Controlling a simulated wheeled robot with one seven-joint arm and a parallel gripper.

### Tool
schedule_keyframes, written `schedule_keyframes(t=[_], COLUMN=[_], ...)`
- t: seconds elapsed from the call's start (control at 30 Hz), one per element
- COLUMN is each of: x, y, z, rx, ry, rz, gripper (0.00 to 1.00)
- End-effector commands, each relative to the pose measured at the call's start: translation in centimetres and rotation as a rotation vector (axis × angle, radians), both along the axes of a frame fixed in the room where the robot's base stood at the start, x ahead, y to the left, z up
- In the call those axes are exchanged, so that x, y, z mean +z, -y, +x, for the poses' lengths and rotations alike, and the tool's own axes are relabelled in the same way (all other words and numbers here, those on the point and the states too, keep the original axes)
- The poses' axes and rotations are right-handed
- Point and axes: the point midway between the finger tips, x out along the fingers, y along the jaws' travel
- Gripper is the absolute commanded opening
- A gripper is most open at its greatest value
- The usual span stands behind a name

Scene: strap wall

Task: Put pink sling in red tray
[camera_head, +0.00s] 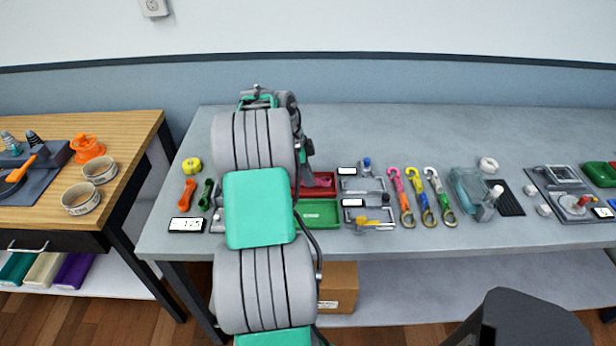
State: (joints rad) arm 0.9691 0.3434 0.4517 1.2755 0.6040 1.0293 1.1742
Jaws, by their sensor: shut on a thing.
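The red tray (328,193) is on the grey bench, just right of my arm, which hides its left part. A small pink piece, which I take to be the pink sling (323,181), shows at the tray's right half. I cannot tell whether it rests on the tray floor or hangs just above it. My gripper (308,150) is mostly hidden behind my arm links. Only dark parts of it show above the red tray. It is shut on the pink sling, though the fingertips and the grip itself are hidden.
A green tray (318,213) sits directly in front of the red tray. Grey trays with small tools (368,216) stand to the right, then several hooked straps (414,195). An orange sling (188,191) and a green sling (207,192) lie left of my arm. The bench's back is clear.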

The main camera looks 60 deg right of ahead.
Motion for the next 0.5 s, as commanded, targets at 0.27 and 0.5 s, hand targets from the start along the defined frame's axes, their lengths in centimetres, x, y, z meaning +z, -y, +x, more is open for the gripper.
schedule_keyframes(t=[0.27,0.5], x=[0.04,0.02], y=[0.01,0.01], z=[0.00,0.00], rx=[0.000,0.000], ry=[0.000,0.000], rz=[0.000,0.000], gripper=[0.21,0.39])
